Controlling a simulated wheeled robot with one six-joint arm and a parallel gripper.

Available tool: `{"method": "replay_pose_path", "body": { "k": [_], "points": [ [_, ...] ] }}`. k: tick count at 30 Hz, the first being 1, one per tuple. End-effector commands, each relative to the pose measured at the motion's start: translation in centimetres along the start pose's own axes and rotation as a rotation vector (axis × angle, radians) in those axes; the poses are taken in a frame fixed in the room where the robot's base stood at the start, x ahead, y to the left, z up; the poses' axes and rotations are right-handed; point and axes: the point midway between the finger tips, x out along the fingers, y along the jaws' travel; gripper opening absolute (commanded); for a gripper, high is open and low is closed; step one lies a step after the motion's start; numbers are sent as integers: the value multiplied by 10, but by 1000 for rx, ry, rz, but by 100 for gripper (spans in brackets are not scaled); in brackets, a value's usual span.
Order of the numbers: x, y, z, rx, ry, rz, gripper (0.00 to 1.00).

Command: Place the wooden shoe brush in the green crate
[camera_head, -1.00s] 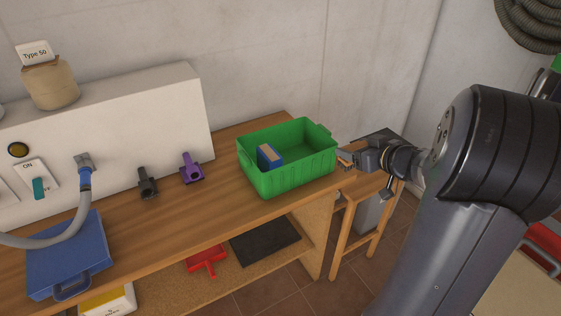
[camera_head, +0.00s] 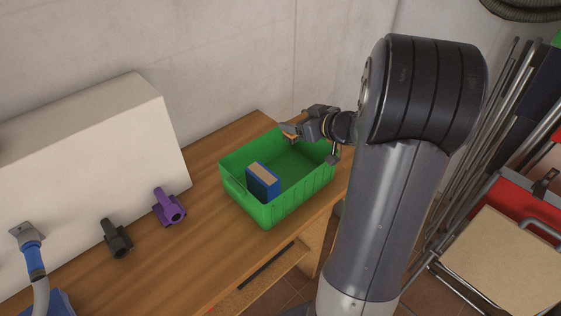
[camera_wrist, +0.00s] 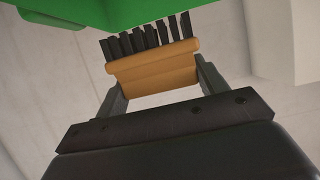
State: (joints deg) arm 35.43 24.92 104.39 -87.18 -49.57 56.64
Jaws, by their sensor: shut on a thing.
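The wooden shoe brush (camera_wrist: 153,64) is between the two fingers of my gripper (camera_wrist: 155,85) in the wrist view, its dark bristles pointing away from my palm. The green crate (camera_wrist: 150,12) fills the top of that view, beyond the bristles. In the head view my gripper (camera_head: 291,132) is over the back part of the green crate (camera_head: 285,205), with a small bit of the brush (camera_head: 290,139) showing at its tip. Whether the brush touches the crate cannot be told.
A blue box with a tan top (camera_head: 263,180) stands inside the crate at its left. The crate sits on a wooden bench (camera_head: 190,250). A purple clamp (camera_head: 168,207) and a black clamp (camera_head: 116,238) lie to the left. A red case (camera_head: 525,195) and folded chairs are at the right.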

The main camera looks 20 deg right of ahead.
Motion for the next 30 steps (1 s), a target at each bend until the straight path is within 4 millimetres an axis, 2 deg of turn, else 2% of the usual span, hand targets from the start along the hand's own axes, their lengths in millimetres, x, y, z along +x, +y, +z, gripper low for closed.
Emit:
{"method": "replay_pose_path", "body": {
  "k": [1,3,10,15,18,30],
  "points": [
    [5,0,14,6,-4,-2,44],
    [10,0,26,6,-4,-2,44],
    [20,0,47,3,-1,-1,44],
    [29,0,71,5,-2,-2,44],
    [32,0,77,3,-1,-1,44],
    [34,0,82,1,-1,0,44]
  ]
}}
